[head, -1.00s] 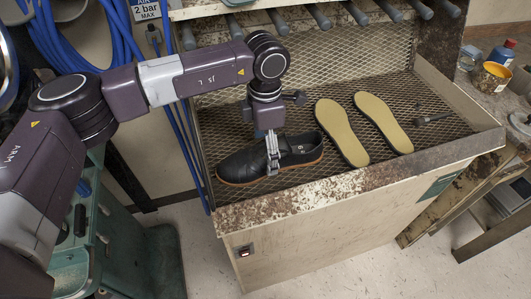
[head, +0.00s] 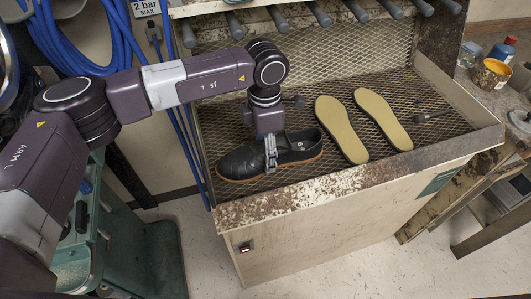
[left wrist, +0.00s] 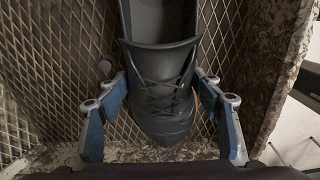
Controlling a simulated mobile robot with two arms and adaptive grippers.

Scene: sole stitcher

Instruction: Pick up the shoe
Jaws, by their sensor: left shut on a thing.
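A black lace-up shoe (head: 238,161) with a brown sole edge is on the left part of the metal mesh bench, its toe pointing left. It looks level, and I cannot tell whether it touches the mesh. My left gripper (head: 271,163) comes down from above and is shut on the shoe, with its fingers on either side of the laced part. In the left wrist view the shoe (left wrist: 162,100) lies between the blue finger pads (left wrist: 165,112). My right gripper is not in view.
Two tan insoles (head: 342,129) lie on the mesh right of the shoe. A tool (head: 432,117) lies farther right. A rusty front rim (head: 300,200) and mesh back wall border the bench. Grey pegs (head: 319,13) hang above, and blue hoses (head: 105,50) are at left.

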